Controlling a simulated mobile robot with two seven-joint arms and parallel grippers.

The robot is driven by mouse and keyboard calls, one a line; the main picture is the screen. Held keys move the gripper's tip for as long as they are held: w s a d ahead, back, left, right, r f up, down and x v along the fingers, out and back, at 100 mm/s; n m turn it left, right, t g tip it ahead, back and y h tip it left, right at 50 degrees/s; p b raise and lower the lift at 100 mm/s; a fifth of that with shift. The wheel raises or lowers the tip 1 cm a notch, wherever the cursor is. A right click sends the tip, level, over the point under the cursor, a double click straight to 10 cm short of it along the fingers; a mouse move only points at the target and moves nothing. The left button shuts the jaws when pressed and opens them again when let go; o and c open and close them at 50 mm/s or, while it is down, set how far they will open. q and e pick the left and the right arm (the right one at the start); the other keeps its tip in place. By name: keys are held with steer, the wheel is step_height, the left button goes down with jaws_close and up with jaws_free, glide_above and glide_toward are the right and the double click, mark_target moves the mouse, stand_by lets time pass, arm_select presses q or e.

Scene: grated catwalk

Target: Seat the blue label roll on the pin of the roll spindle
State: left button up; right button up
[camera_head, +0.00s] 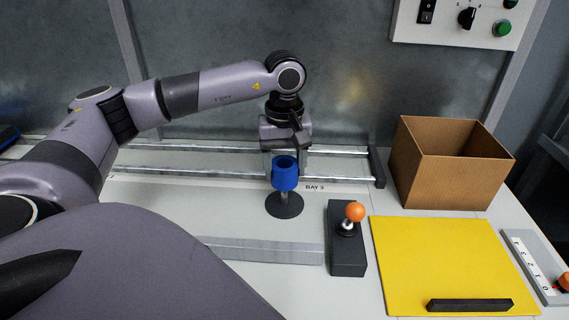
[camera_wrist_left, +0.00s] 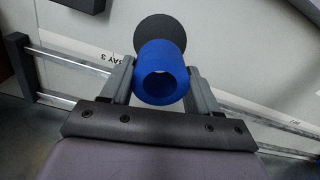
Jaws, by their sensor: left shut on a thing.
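The blue label roll (camera_head: 285,174) is held upright between the fingers of my left gripper (camera_head: 285,165), which is shut on it. It also shows in the left wrist view (camera_wrist_left: 162,72), with its open bore facing the camera. The roll spindle (camera_head: 284,206) has a round dark base on the bench, directly below the roll in the head view. In the left wrist view the base (camera_wrist_left: 158,28) shows partly behind the roll. The roll is above the base; its pin is mostly hidden, and I cannot tell whether it is inside the bore. My right gripper is not in view.
A black block with an orange-knobbed lever (camera_head: 347,240) stands right of the spindle. Beyond it are a yellow mat (camera_head: 440,262) with a black bar (camera_head: 469,305) and an open cardboard box (camera_head: 440,178). Metal rails (camera_head: 220,175) run behind the spindle.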

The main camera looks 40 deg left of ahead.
mark_target(284, 187)
arm_select(q)
steer(key=shift+f, duration=0.1)
steer(key=shift+f+b, duration=2.2)
steer(key=shift+f, duration=0.7)
steer(key=o, duration=1.3)
steer(key=shift+o, duration=0.2)
